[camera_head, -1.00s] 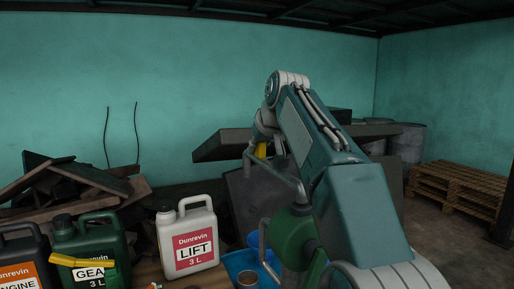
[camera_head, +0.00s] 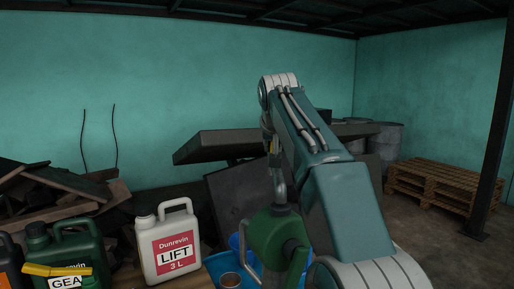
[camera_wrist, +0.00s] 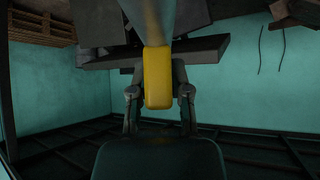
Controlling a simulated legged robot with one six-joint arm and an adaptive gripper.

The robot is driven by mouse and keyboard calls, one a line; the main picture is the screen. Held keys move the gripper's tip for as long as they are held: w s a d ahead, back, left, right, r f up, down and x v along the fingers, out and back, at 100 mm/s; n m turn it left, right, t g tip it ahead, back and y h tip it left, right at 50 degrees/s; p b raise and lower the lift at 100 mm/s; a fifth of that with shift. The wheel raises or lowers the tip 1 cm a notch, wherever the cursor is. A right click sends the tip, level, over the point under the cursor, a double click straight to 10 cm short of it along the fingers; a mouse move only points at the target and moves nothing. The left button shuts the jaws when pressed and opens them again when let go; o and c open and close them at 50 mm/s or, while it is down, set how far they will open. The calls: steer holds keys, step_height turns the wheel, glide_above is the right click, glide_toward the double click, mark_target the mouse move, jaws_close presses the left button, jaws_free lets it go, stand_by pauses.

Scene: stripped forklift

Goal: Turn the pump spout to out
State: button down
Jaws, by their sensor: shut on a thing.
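The green pump (camera_head: 275,236) stands near the bottom centre of the head view. Its grey spout (camera_head: 280,187) rises from the top and runs away from me, partly hidden by my arm. In the wrist view, which is upside down, a yellow grip (camera_wrist: 158,78) sits at the end of the grey spout tube (camera_wrist: 158,22). My gripper (camera_wrist: 159,95) has a finger on each side of the yellow grip and is shut on it. In the head view my gripper is mostly hidden behind my arm.
A white LIFT jug (camera_head: 170,246) and a green GEAR jug (camera_head: 62,248) stand left of the pump. A blue tray (camera_head: 214,262) with a small cup (camera_head: 230,280) lies beside it. Dark panels (camera_head: 225,145) stand behind. Pallets (camera_head: 432,186) lie far right, with open floor before them.

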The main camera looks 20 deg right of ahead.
steer(key=shift+s+d+f+m+g+h, duration=0.15)
steer(key=shift+d+m+h, duration=0.15)
steer(key=shift+d, duration=0.15)
steer(key=shift+s+d+r+m+g+h, duration=0.1)
steer(key=shift+s+d+m+h, duration=0.15)
steer(key=shift+d, duration=0.25)
steer(key=shift+s+d+f+m+g+h, duration=0.1)
steer(key=shift+d+m+h, duration=0.05)
steer(key=shift+d+m, duration=0.25)
steer(key=c, duration=0.6)
jaws_free()
steer(key=shift+d, duration=0.1)
steer(key=shift+o, duration=0.2)
steer(key=v, duration=1.2)
